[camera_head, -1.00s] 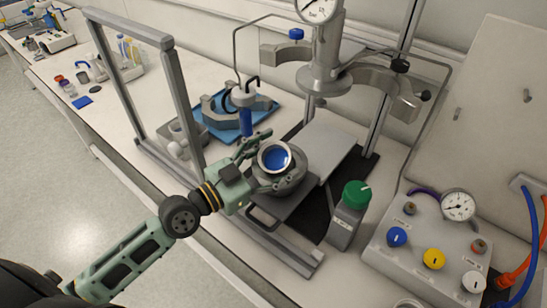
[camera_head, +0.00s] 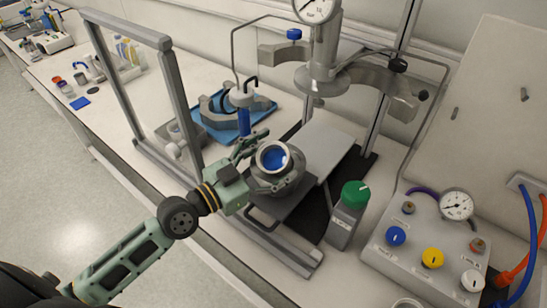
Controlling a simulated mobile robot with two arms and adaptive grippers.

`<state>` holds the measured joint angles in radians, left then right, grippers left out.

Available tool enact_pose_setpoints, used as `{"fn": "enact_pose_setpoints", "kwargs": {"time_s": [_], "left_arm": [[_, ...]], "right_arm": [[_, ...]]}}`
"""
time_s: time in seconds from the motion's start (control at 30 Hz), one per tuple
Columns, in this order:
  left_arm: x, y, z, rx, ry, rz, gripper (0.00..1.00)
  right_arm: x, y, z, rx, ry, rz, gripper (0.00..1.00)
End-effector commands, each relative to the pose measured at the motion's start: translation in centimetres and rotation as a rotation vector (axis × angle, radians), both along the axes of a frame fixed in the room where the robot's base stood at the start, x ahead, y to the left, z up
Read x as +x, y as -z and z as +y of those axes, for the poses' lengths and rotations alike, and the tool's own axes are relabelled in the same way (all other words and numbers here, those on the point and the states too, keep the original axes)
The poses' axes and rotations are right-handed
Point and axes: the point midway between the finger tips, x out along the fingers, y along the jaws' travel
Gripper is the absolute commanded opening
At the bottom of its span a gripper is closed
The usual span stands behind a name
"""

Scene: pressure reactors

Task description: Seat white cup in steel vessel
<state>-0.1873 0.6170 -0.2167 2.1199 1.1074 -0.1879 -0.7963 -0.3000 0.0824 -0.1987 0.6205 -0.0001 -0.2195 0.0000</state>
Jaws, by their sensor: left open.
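The white cup (camera_head: 262,151), with blue inside, sits at the mouth of the steel vessel (camera_head: 283,184). It looks slightly tilted, and I cannot tell how deep it sits. The vessel stands on a dark plate with a loop handle at the front of the reactor stand. My left gripper (camera_head: 256,162) is open, with its fingers around the cup's left side, one behind and one in front. Whether the fingers touch the cup is unclear. My right gripper is not in view.
A grey frame (camera_head: 184,110) with a clear panel stands left of the vessel. The reactor head (camera_head: 322,78) hangs above and behind. A green-knobbed box (camera_head: 347,213) and a control box (camera_head: 425,245) stand to the right. A blue tray (camera_head: 262,107) with clamp parts lies behind.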

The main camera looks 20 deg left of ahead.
Motion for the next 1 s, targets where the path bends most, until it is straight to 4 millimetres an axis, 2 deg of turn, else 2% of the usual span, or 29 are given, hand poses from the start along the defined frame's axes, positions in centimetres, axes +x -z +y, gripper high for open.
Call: {"fn": "enact_pose_setpoints", "kwargs": {"time_s": [0.27, 0.77, 1.0], "left_arm": [[-1.0, 0.1, 0.7, 0.005, 0.000, 0.002, 0.76], [-7.8, 0.2, 4.9, 0.006, 0.005, 0.006, 0.76], [-9.5, 0.2, 6.2, 0.004, -0.002, 0.004, 0.76]], "right_arm": [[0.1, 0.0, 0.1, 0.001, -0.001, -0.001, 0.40], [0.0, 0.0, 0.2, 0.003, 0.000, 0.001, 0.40], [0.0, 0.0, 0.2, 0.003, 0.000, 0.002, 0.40]]}}
